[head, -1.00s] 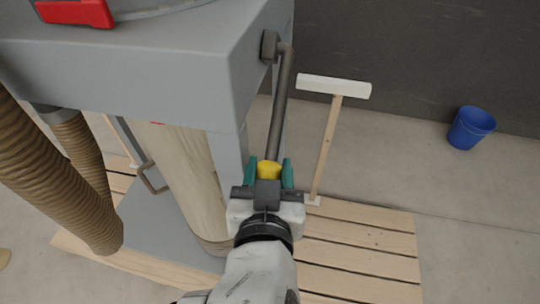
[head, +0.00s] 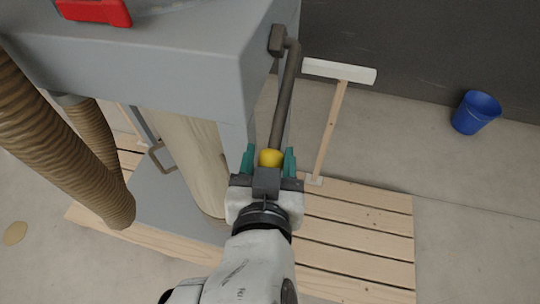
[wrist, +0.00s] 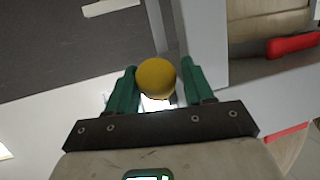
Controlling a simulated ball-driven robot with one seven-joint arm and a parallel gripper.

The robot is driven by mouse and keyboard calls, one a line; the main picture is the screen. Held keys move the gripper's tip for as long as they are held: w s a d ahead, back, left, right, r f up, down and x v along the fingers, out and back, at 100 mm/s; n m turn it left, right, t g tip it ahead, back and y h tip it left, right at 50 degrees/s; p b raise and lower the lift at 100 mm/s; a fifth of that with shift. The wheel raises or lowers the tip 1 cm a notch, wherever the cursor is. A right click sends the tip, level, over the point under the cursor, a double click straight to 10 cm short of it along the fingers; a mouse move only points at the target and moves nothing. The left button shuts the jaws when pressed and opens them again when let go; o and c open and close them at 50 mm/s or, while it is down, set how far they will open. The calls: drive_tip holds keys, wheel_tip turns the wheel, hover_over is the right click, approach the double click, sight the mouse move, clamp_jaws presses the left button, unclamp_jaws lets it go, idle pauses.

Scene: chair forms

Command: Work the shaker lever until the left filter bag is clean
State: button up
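The shaker lever (head: 285,100) is a dark bar hanging from a pivot on the side of the grey housing, with a yellow ball knob (head: 271,158) at its lower end. My gripper (head: 269,162) has its green fingers on either side of the knob, with small gaps showing, so it looks open around it. The knob also shows between the fingers in the wrist view (wrist: 156,78). A pale cream filter bag (head: 190,160) hangs under the housing, partly hidden by a grey leg. I cannot tell whether it is the left one or how clean it is.
Ribbed tan hoses (head: 60,140) hang at the left. A wooden pallet (head: 360,235) lies under the machine. A white-headed wooden push broom (head: 330,130) stands close right of the lever. A blue bucket (head: 475,113) sits on open floor at the right.

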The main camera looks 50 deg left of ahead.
drive_tip(key=v, duration=1)
drive_tip(key=shift+s+d, duration=0.25)
drive_tip(key=shift+s, duration=0.05)
idle(0.4)
